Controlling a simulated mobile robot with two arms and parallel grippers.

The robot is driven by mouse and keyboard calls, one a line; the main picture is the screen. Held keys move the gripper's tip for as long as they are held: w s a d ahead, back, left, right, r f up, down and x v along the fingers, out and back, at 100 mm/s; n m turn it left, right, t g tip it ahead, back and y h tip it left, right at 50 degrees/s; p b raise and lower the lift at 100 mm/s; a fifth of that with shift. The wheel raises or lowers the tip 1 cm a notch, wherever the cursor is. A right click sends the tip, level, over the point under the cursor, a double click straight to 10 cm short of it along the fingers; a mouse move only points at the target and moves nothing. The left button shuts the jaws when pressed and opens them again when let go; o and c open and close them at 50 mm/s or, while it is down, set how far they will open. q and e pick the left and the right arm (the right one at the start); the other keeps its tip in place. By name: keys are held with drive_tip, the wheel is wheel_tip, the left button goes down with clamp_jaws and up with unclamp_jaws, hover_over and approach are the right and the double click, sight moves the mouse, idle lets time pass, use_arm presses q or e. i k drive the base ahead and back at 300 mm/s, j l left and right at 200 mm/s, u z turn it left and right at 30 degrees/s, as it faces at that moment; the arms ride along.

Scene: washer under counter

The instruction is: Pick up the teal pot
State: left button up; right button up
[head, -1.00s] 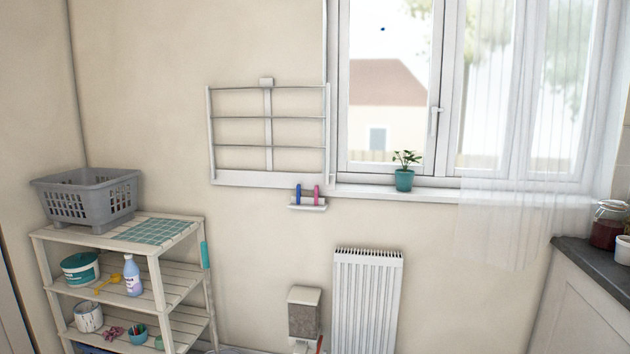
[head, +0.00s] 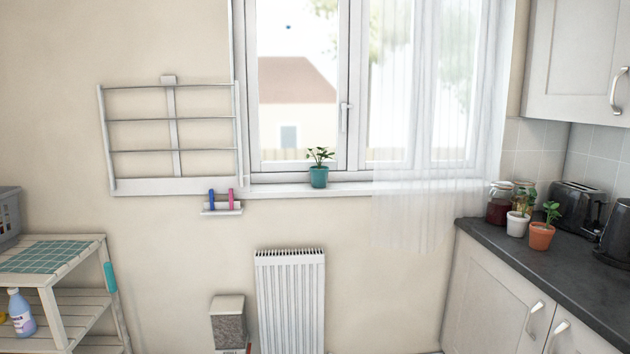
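The teal pot (head: 319,177) stands upright on the white window sill (head: 345,190), with a small green plant (head: 319,155) growing in it. It is near the middle of the head view, in front of the window frame. Neither of my grippers shows in the head view.
A white radiator (head: 291,300) is on the wall below the sill. A drying rack (head: 172,140) and a small shelf with pens (head: 222,208) are left of the pot; a sheer curtain (head: 425,150) hangs to its right. A dark counter (head: 560,275) holds plants, jars and a toaster (head: 577,207).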

sight(319, 173)
drive_tip(key=i+u, duration=0.4)
drive_tip(key=i, duration=0.7)
